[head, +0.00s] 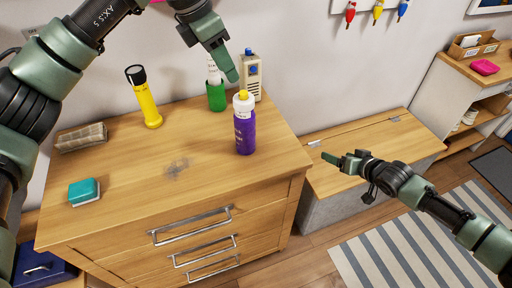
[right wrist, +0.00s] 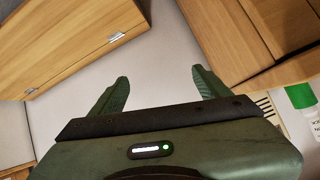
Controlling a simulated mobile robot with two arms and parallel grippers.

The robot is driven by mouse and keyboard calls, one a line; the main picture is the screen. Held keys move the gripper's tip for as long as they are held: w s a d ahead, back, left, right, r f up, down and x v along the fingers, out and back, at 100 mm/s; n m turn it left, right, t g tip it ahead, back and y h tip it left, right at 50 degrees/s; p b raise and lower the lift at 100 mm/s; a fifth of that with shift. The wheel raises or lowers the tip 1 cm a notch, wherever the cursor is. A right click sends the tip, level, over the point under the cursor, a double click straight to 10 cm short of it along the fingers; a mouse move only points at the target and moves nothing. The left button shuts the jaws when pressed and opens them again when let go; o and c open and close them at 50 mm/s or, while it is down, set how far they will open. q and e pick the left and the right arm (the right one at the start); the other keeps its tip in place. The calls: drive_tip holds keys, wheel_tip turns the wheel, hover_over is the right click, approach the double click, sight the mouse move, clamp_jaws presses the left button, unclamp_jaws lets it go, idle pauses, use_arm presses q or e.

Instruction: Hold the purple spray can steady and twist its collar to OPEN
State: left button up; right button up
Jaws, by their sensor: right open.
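The purple spray can (head: 244,132) stands upright near the right end of the wooden dresser top. It has a white collar (head: 244,103) and a yellow nozzle (head: 243,94). Any marking on the collar is too small to read. My left gripper (head: 231,72) hangs just above and behind the can, apart from it. One fingertip shows clearly, so its opening cannot be judged. My right gripper (head: 342,160) is to the right of the can, over the bench. In the right wrist view (right wrist: 160,84) its fingers are spread with nothing between them.
A green bottle (head: 216,96) and a beige device (head: 251,72) stand close behind the can. The dresser top's (head: 125,205) front middle is clear. A bench (head: 385,142) is at right.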

sight(251, 143)
drive_tip(key=s+a+r+n+y, duration=0.1)
drive_tip(key=a+r+y, duration=0.1)
drive_tip(key=a+r, duration=0.2)
drive_tip(key=s+a+r+n+t+y, duration=0.1)
drive_tip(key=a+r+n+y, duration=0.1)
drive_tip(key=a+r, duration=0.2)
drive_tip(key=s+a+r+n+t+y, duration=0.1)
drive_tip(key=a+r+n+y, duration=0.1)
drive_tip(key=a, duration=0.4)
drive_tip(key=shift+s+a+r+y, duration=0.15)
drive_tip(key=shift+r+y, duration=0.1)
drive_tip(key=shift+r, duration=0.45)
drive_tip(key=shift+w+a+r+y, duration=0.1)
drive_tip(key=shift+r+y, duration=0.15)
drive_tip(key=shift+r, duration=0.4)
drive_tip(key=a+t, duration=0.1)
drive_tip(key=a, duration=0.3)
drive_tip(key=a+f+t, duration=0.1)
drive_tip(key=a, duration=0.3)
drive_tip(key=s+a+f+n, duration=0.1)
drive_tip(key=a, duration=0.3)
drive_tip(key=shift+a+t+h, duration=0.15)
drive_tip(key=shift+t+h, duration=0.25)
drive_tip(key=shift+w+a, duration=0.15)
drive_tip(key=shift+a, duration=0.15)
drive_tip(key=x, duration=0.7)
drive_tip(key=shift+w+a, duration=0.1)
drive_tip(key=shift+w, duration=0.2)
clamp_jaws()
